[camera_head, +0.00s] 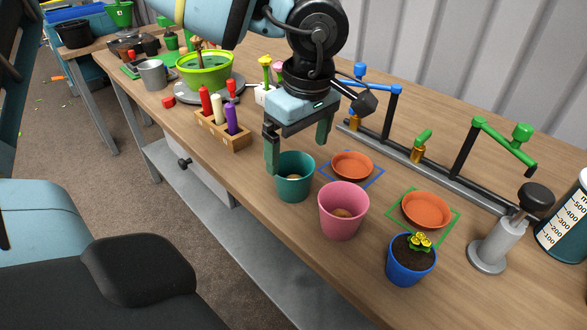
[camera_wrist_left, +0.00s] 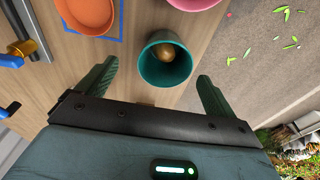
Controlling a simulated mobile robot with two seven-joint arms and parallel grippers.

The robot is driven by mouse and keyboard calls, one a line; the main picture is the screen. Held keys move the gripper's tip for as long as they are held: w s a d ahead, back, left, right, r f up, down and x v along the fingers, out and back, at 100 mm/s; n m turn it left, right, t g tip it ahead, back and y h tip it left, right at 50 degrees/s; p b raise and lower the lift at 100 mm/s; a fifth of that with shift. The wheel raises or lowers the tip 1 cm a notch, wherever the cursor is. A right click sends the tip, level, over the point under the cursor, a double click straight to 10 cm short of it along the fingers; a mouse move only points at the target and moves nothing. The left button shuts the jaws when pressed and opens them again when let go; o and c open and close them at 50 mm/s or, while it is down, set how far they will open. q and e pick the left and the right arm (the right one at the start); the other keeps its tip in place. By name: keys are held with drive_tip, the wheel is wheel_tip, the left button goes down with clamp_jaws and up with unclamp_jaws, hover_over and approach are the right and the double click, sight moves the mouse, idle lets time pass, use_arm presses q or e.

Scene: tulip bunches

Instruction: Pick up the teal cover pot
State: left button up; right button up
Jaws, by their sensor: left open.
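The teal cover pot (camera_head: 294,184) stands upright on the wooden bench, near its front edge. Something small and brownish lies inside it, seen best in the left wrist view (camera_wrist_left: 148,72). My left gripper (camera_head: 298,150) is open and empty just above and behind the pot, its two green fingers pointing down. In the left wrist view the pot lies ahead of and between the open fingers (camera_wrist_left: 155,85), and I see no finger touching it. My right gripper does not show in these views.
A pink pot (camera_head: 342,222) stands close to the right of the teal pot. An orange saucer (camera_head: 352,164) on a blue square lies behind. A blue pot (camera_head: 410,265) with a yellow-flowered plant stands further right. A wooden holder (camera_head: 222,134) with coloured markers stands to the left.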

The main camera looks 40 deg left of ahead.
sight(293, 176)
use_arm(q)
drive_tip(key=shift+s+a+f, duration=0.1)
drive_tip(key=shift+a+f, duration=0.05)
drive_tip(key=shift+f, duration=0.7)
drive_tip(key=shift+s+a+f, duration=0.1)
drive_tip(key=shift+s+f, duration=0.05)
drive_tip(key=shift+f, duration=0.7)
drive_tip(key=shift+s+a+f, duration=0.1)
drive_tip(key=shift+a+f, duration=0.05)
drive_tip(key=shift+f, duration=0.7)
drive_tip(key=shift+c, duration=0.2)
drive_tip(key=c, duration=1.1)
drive_tip(key=shift+r, duration=0.1)
drive_tip(key=shift+r, duration=1.8)
drive_tip(key=s+d, duration=0.1)
drive_tip(key=s, duration=0.4)
drive_tip(key=s+d+r, duration=0.1)
drive_tip(key=s, duration=0.4)
drive_tip(key=s+d, duration=0.1)
drive_tip(key=s, duration=0.4)
drive_tip(key=shift+s+r, duration=0.15)
drive_tip(key=shift+s, duration=0.2)
